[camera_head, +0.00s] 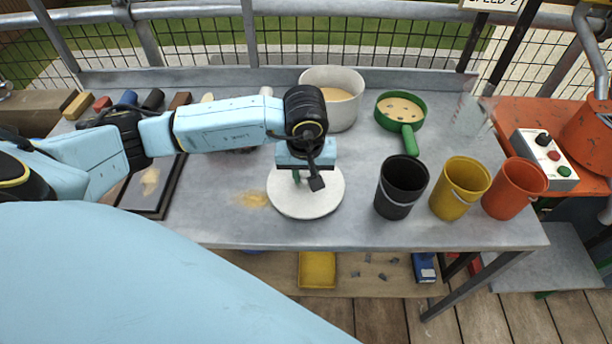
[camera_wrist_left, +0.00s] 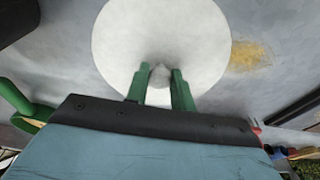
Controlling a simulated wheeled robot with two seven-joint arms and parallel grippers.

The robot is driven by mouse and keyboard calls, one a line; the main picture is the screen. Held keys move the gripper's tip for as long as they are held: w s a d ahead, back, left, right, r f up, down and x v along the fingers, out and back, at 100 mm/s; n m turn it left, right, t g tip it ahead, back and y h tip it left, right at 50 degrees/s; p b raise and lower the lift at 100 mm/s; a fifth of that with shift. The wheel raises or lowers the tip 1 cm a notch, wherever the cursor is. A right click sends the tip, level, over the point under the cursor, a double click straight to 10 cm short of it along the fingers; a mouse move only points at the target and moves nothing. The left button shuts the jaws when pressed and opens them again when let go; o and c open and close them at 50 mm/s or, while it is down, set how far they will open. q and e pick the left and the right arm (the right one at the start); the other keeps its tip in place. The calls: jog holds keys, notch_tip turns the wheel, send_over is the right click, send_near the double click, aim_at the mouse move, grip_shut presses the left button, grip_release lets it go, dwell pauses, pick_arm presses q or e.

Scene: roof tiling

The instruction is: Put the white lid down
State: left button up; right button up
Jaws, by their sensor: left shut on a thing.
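The white lid (camera_head: 308,204) is a round disc with a small knob, low over the grey metal table in the middle of the head view. I cannot tell whether it touches the table. My left gripper (camera_head: 297,176) is above it, with green fingers shut on its knob. In the left wrist view the lid (camera_wrist_left: 160,40) fills the upper middle, and the fingers of the gripper (camera_wrist_left: 159,82) stand on both sides of the knob. A white pot (camera_head: 343,115) with tan contents stands open behind the lid. My right gripper does not show.
A green pan (camera_head: 400,110) with a handle stands at the back right. Black (camera_head: 401,188), yellow (camera_head: 460,189) and orange (camera_head: 514,189) buckets stand to the right of the lid. A dark-framed tray (camera_head: 150,188) lies at left. A tan spill (camera_head: 252,199) is beside the lid.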

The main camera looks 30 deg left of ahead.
aim_at(306, 191)
pick_arm(q)
jog(key=shift+f, duration=0.45)
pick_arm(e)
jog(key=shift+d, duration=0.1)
pick_arm(q)
jog(key=shift+f, duration=0.15)
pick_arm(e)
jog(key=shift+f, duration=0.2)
pick_arm(q)
jog(key=o, duration=1)
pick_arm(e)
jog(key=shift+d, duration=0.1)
pick_arm(q)
jog(key=shift+r, duration=0.25)
notch_tip(306, 191, up, 12)
jog(key=s+p, duration=0.1)
jog(key=shift+s+d+f, duration=0.15)
jog(key=shift+s+d, duration=0.1)
jog(key=shift+d, duration=0.2)
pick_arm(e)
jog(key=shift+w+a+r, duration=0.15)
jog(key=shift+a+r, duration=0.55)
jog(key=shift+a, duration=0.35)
